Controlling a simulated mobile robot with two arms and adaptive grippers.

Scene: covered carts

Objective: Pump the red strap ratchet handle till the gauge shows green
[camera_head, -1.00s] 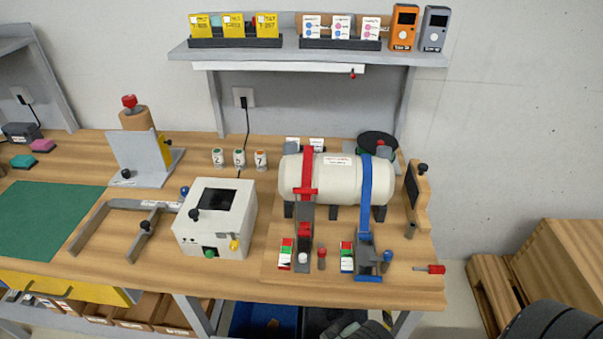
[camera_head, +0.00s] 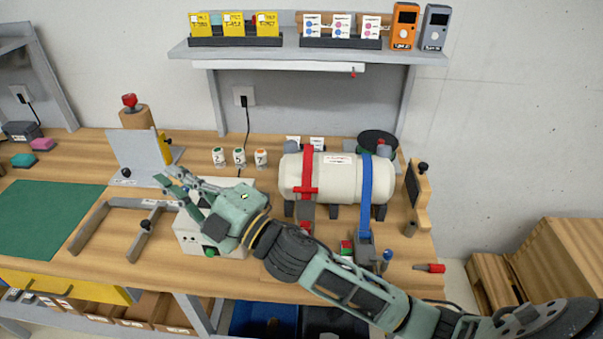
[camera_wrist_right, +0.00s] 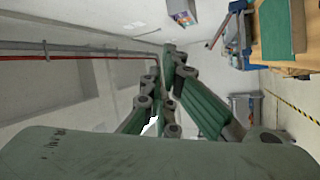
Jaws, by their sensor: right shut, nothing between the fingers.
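A white tank (camera_head: 335,178) lies on its side on the bench in the head view. A red strap (camera_head: 308,165) and a blue strap (camera_head: 367,190) run over it. The red strap's ratchet (camera_head: 305,210) shows only at its top; its handle and its gauge are hidden behind my right arm. The blue strap's gauge (camera_head: 346,247) shows in part. My right gripper (camera_head: 172,181) is shut and empty, above and left of the white box, well left of the red strap. It also shows in the right wrist view (camera_wrist_right: 168,60). My left gripper is out of view.
The white box (camera_head: 188,240) is partly covered by my right gripper. A grey bracket (camera_head: 145,160) stands just beyond the gripper. Several small labelled bottles (camera_head: 239,157) stand behind. A red-handled tool (camera_head: 430,268) lies at the bench's right. The green mat (camera_head: 45,220) is clear.

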